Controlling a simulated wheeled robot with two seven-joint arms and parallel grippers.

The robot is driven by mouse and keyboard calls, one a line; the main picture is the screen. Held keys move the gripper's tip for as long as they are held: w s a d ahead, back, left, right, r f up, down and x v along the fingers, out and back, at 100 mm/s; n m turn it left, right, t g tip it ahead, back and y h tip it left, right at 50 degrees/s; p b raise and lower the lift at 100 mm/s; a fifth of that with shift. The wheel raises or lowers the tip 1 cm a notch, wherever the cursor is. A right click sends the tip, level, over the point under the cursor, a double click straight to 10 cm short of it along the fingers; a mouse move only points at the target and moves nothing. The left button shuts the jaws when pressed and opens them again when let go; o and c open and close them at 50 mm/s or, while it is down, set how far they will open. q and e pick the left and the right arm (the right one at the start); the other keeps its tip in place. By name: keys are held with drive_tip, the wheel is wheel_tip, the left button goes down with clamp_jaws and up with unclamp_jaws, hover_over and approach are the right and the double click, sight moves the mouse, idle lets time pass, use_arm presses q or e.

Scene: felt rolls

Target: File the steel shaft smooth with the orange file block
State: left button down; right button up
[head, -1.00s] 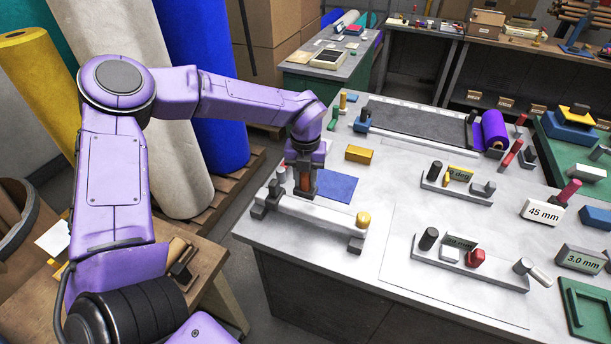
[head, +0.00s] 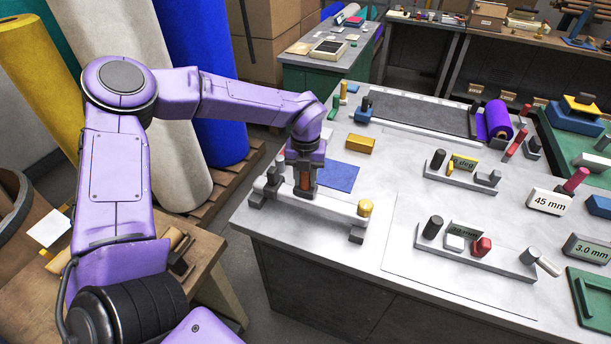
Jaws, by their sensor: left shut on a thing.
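The steel shaft (head: 337,207) is a pale bar lying across dark supports at the near left edge of the bench, with a yellow knob (head: 365,208) at its right end. My left gripper (head: 304,190) points down over the left half of the shaft. It is shut on the orange file block (head: 304,179), of which only a narrow strip shows between the fingers. The block's lower face is hidden, so I cannot tell for sure whether it touches the shaft. My right gripper is not in view.
A blue sheet (head: 338,177) lies just behind the shaft, and a yellow block (head: 361,144) sits beyond it. Fixtures with pegs (head: 470,250) stand to the right.

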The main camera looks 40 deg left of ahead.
use_arm(q)
drive_tip(key=shift+f+b, duration=0.3)
drive_tip(key=shift+f, duration=0.15)
idle(0.4)
drive_tip(key=shift+w+d+b, duration=0.2)
drive_tip(key=shift+d+b, duration=0.15)
drive_tip(key=shift+d, duration=0.4)
drive_tip(key=shift+w+d+r, duration=0.1)
drive_tip(key=shift+d+r, duration=0.05)
drive_tip(key=shift+d, duration=0.3)
drive_tip(key=shift+a, duration=0.15)
drive_tip(key=shift+s+a, duration=0.2)
drive_tip(key=shift+a, duration=0.55)
drive_tip(key=shift+s+a+f+p, duration=0.15)
drive_tip(key=shift+a+f+p, duration=0.05)
drive_tip(key=shift+a+p, duration=0.15)
